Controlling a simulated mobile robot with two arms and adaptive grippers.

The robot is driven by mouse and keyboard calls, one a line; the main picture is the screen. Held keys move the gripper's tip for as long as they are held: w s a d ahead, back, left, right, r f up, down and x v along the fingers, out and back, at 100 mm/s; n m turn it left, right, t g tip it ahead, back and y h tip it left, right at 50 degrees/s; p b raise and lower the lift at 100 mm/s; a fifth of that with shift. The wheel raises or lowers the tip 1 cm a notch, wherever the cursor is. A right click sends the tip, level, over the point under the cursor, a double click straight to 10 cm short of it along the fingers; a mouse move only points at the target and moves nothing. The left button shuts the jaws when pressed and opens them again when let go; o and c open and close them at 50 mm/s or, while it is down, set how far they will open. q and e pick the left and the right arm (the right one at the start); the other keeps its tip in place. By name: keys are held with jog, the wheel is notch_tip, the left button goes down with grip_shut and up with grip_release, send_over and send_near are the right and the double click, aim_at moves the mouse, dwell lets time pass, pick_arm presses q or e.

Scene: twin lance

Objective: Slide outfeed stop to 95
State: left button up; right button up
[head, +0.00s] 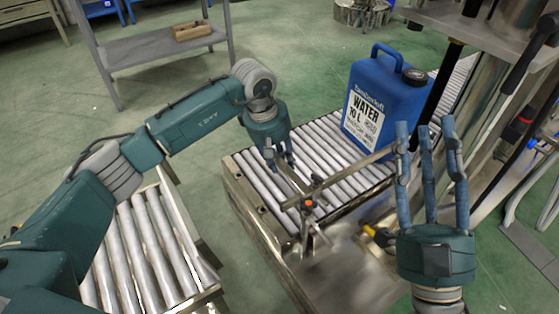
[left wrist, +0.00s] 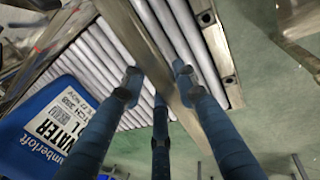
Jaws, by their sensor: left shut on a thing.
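The outfeed stop looks like a flat metal bar assembly (head: 292,177) at the near end of the roller conveyor, with an orange-marked clamp (head: 308,203). In the left wrist view its bar (left wrist: 150,42) runs diagonally between my fingers. My left gripper (head: 279,156) reaches down from the left and is shut on this bar; its fingers also show in the left wrist view (left wrist: 158,80). My right gripper (head: 425,130) points upward at the right, fingers spread, open and empty. No scale reading at 95 can be made out.
A blue water canister (head: 385,100) stands upright on the rollers (head: 325,143) behind the stop; it also shows in the left wrist view (left wrist: 48,130). A second roller conveyor (head: 150,245) is at the lower left. A machine frame (head: 500,110) stands at the right. A grey shelf (head: 150,47) is behind.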

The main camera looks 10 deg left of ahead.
pick_arm(q)
jog(key=shift+w+d+r+b, duration=0.1)
jog(key=shift+w+d+b, duration=0.3)
jog(key=shift+w+d, duration=0.7)
pick_arm(e)
jog(key=shift+s+d+r+t+y, duration=0.15)
jog(key=shift+s+r+t+y, duration=0.15)
jog(key=shift+s+r+t, duration=0.45)
jog(key=shift+s+d+r+t+y, duration=0.1)
jog(key=shift+s+r+t+y, duration=0.3)
jog(key=shift+s+r, duration=0.65)
pick_arm(q)
jog(key=o, duration=1)
jog(key=shift+c, duration=0.2)
